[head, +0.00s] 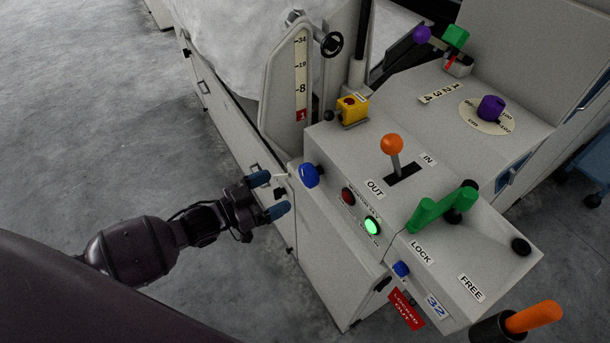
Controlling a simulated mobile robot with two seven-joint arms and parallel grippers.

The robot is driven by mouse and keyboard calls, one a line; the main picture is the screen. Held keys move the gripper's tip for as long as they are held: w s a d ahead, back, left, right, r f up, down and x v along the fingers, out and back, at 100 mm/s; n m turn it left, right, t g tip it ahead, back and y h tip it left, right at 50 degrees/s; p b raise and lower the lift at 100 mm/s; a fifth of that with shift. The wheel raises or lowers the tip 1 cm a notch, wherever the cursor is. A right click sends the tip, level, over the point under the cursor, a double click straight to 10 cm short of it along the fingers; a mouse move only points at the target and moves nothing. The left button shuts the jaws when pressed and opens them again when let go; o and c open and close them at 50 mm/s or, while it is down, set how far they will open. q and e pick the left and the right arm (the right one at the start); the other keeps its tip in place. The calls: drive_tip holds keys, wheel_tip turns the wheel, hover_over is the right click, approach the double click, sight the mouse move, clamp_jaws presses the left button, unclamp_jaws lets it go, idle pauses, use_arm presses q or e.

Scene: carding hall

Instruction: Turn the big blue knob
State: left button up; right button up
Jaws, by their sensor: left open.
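The big blue knob (309,176) sticks out from the upper left corner of the pale grey control box. My left gripper (270,194) is just left of the knob, its two blue-tipped fingers apart and pointing toward the box. Nothing is between the fingers, and a gap shows between them and the knob. A smaller blue knob (401,269) sits lower on the box, near the red tag. My right gripper is not in the picture.
The control box carries an orange-topped lever (392,145), a red button (348,196), a lit green button (372,226) and a green handle (440,209). A yellow switch box (352,109) stands behind the knob. Open grey floor (90,110) lies to the left.

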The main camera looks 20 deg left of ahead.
sight(303, 178)
use_arm(q)
drive_tip(key=b+x, duration=0.1)
drive_tip(key=x, duration=0.7)
drive_tip(key=shift+w+d, duration=0.25)
drive_tip(key=shift+w, duration=0.05)
drive_tip(key=c, duration=0.9)
drive_tip(key=shift+r+m+p, duration=0.15)
drive_tip(key=shift+m+p, duration=0.4)
drive_tip(key=shift+m, duration=0.85)
drive_tip(key=o, duration=0.9)
